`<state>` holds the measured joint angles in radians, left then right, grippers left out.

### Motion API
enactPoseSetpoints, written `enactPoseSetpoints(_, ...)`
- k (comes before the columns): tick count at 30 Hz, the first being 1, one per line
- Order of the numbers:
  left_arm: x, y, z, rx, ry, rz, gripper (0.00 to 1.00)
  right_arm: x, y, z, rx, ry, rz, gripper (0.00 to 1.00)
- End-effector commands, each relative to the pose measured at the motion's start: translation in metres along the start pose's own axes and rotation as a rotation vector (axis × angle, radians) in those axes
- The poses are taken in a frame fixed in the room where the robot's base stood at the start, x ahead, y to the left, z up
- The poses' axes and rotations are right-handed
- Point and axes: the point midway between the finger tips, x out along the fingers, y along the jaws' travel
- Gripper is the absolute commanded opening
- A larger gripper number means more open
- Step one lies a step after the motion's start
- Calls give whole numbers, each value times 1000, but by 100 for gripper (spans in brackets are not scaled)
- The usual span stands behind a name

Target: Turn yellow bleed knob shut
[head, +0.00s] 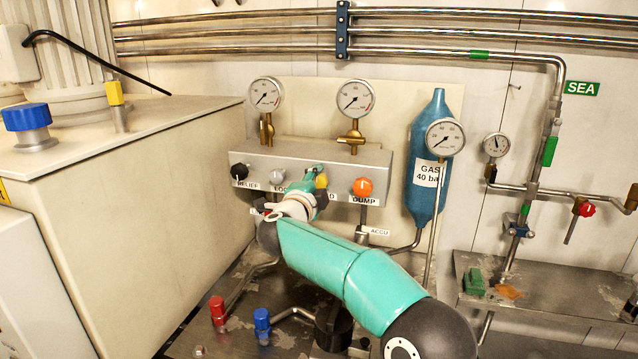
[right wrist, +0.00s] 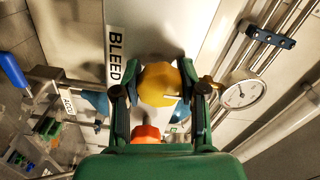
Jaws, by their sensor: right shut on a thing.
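The yellow bleed knob (head: 321,181) sits on the front of the grey manifold block (head: 300,158), between the grey knob and the orange dump knob. My left gripper is not in view.
The orange dump knob (head: 362,187) is close on the right; the grey knob (head: 278,175) and black relief knob (head: 240,171) are on the left. Gauges (head: 356,98) stand above the block. A blue gas bottle (head: 427,170) stands to the right.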

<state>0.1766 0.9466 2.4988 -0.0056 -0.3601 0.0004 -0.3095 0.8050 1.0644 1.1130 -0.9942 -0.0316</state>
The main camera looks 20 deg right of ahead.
Motion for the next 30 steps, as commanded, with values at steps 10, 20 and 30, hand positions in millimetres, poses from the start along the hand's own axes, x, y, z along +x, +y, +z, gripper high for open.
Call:
enactPoseSetpoints(10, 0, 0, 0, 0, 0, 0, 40, 1, 3, 0, -1, 3, 6, 67)
enactPoseSetpoints(20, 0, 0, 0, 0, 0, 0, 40, -10, 1, 1, -2, 0, 4, 67)
enactPoseSetpoints(30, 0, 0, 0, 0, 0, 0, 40, -68, 2, 1, -4, -2, 4, 67)
